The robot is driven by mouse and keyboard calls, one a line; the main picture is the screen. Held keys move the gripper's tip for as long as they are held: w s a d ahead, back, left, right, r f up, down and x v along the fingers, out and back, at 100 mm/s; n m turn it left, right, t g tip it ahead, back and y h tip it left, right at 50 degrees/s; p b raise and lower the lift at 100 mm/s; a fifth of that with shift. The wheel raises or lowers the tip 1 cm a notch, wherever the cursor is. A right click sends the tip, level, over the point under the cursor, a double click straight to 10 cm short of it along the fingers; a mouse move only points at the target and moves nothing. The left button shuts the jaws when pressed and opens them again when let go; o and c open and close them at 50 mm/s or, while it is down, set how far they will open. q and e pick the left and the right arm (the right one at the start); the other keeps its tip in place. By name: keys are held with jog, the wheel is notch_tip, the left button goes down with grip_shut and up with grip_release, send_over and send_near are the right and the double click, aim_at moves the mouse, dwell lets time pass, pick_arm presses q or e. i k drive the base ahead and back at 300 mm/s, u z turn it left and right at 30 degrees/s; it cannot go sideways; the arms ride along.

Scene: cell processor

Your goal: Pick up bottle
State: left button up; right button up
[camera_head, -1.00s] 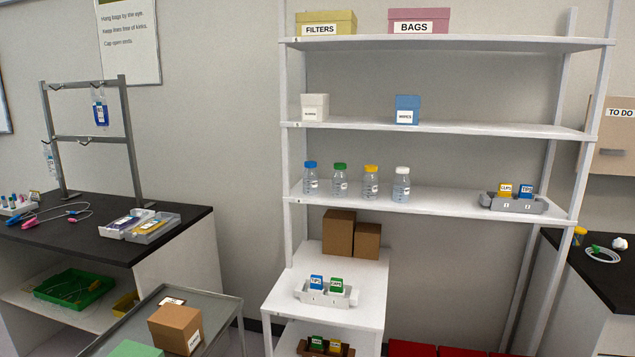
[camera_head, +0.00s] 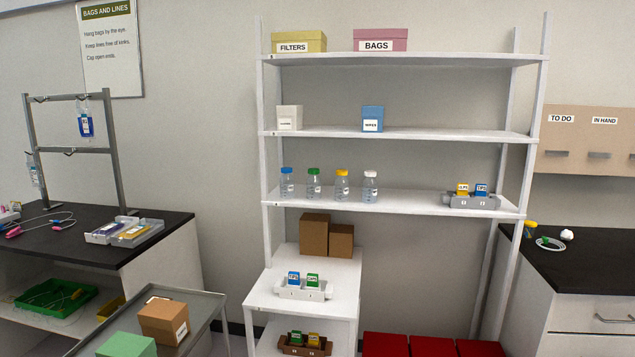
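Several clear bottles stand upright in a row on the middle shelf of the white rack. From left to right they are a blue-capped bottle (camera_head: 287,184), a green-capped bottle (camera_head: 314,184), a yellow-capped bottle (camera_head: 342,186) and a white-capped bottle (camera_head: 370,187). Each has a white label, too small to read. Neither of my grippers shows in the head view.
The white rack (camera_head: 400,206) also holds a grey holder (camera_head: 472,202) right of the bottles. Below are brown boxes (camera_head: 314,234) and a white holder (camera_head: 303,289). A cart (camera_head: 207,305) with boxes stands front left. Dark-topped benches flank the rack; red bins (camera_head: 432,346) sit low.

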aim_at(314, 183)
jog(key=i, duration=1.1)
jog(key=u, duration=2.95)
jog(key=k, duration=1.35)
